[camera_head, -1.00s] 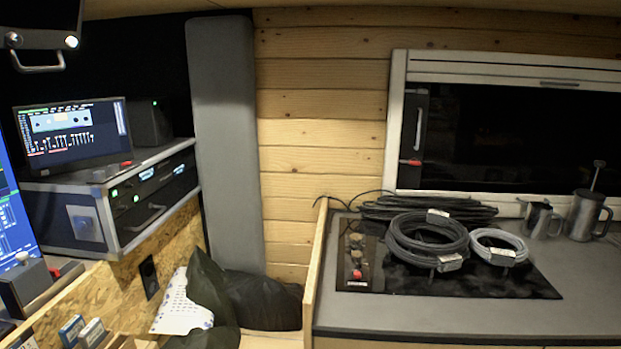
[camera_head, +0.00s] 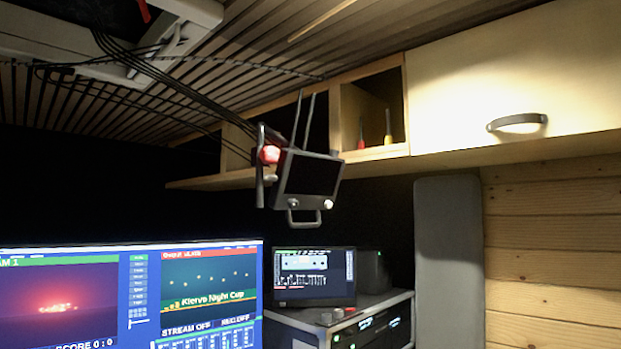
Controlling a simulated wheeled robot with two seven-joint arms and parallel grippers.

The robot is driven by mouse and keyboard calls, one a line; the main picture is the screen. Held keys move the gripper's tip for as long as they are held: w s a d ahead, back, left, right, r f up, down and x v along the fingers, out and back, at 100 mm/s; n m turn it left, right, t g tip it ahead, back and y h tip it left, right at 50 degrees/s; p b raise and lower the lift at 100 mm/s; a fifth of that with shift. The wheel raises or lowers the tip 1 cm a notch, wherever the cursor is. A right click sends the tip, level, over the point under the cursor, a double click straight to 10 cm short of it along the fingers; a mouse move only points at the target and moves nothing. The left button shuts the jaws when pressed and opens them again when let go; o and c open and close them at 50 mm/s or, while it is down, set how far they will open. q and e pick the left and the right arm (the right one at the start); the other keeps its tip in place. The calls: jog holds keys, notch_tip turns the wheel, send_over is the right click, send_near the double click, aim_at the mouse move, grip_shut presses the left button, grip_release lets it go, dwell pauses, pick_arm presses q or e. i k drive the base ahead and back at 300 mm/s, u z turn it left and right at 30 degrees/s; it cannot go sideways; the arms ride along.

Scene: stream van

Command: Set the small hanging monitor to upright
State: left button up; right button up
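The small hanging monitor (camera_head: 311,174) hangs from the ceiling on thin rods, in front of the overhead cabinets. Neither of my grippers shows in the head view.
A large lit screen (camera_head: 130,295) stands at the lower left. A smaller lit screen (camera_head: 313,277) sits on a rack case (camera_head: 385,315) behind. Overhead cabinets (camera_head: 510,85) run along the upper right. Cables (camera_head: 190,85) hang along the slatted ceiling.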

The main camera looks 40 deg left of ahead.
aim_at(312, 180)
jog(key=u, duration=0.35)
jog(key=k, duration=0.85)
jog(key=z, duration=0.7)
jog(key=i, duration=0.8)
jog(key=u, duration=0.5)
jog(key=i, duration=0.6)
jog(key=u, duration=0.45)
